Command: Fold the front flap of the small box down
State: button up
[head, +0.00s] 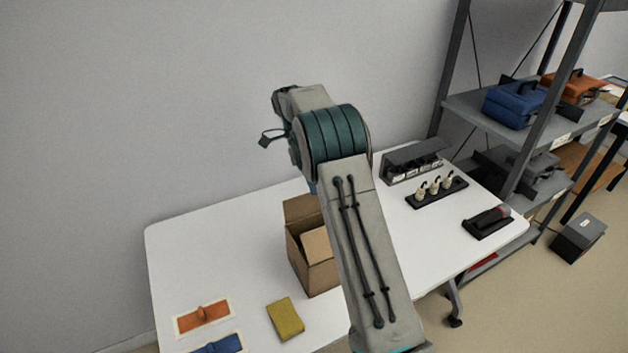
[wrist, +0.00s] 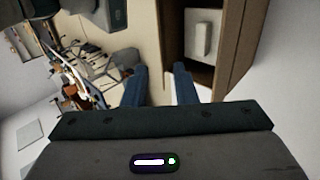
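The small cardboard box (head: 318,279) stands on the white table in the head view, its right side hidden behind my arm. A lighter tan flap (head: 316,243) slants across its top. In the wrist view the box's brown wall (wrist: 233,50) is at the upper right, and a pale block-like thing (wrist: 199,30) shows inside its dark opening. My gripper (wrist: 160,78) has its two blue fingers apart with nothing between them. The right finger is close to the box's edge; I cannot tell whether it touches. In the head view my gripper is mostly hidden behind my arm.
The white table (head: 215,255) holds an orange piece (head: 203,316), a yellow block (head: 285,319) and a blue piece (head: 218,345) at the front left. A rack of small bottles (head: 436,190) and a black holder (head: 488,222) are right. A grey shelf (head: 480,110) stands beyond.

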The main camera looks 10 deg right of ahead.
jog(key=shift+w+r, duration=0.2)
jog(key=shift+r, duration=0.05)
